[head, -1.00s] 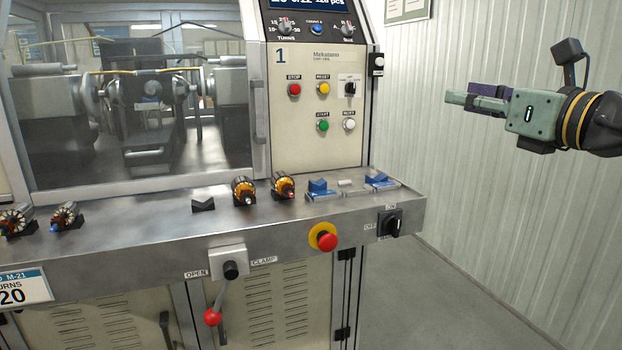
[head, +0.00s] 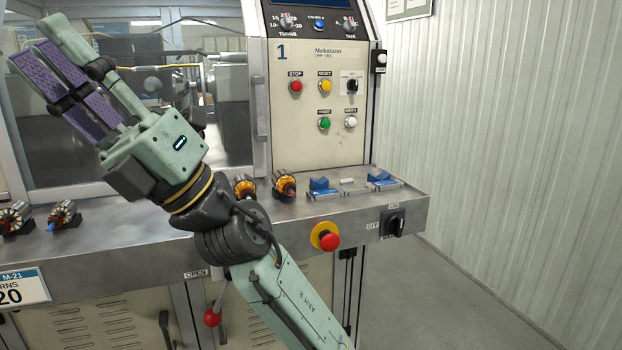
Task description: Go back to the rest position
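My gripper (head: 36,44) is at the upper left of the head view, in front of the machine's window. Its two green fingers with purple pads point up and to the left. They stand apart, and I see nothing held between them. My arm (head: 290,300) rises from the bottom of the view, and its wrist hides part of the machine's front ledge.
The steel ledge (head: 345,225) carries several wound armatures, including one at the right (head: 284,184), and blue V-blocks (head: 322,186). A red emergency button (head: 329,241) and a red-knobbed clamp lever (head: 212,318) project in front. The floor at the right (head: 440,310) is clear.

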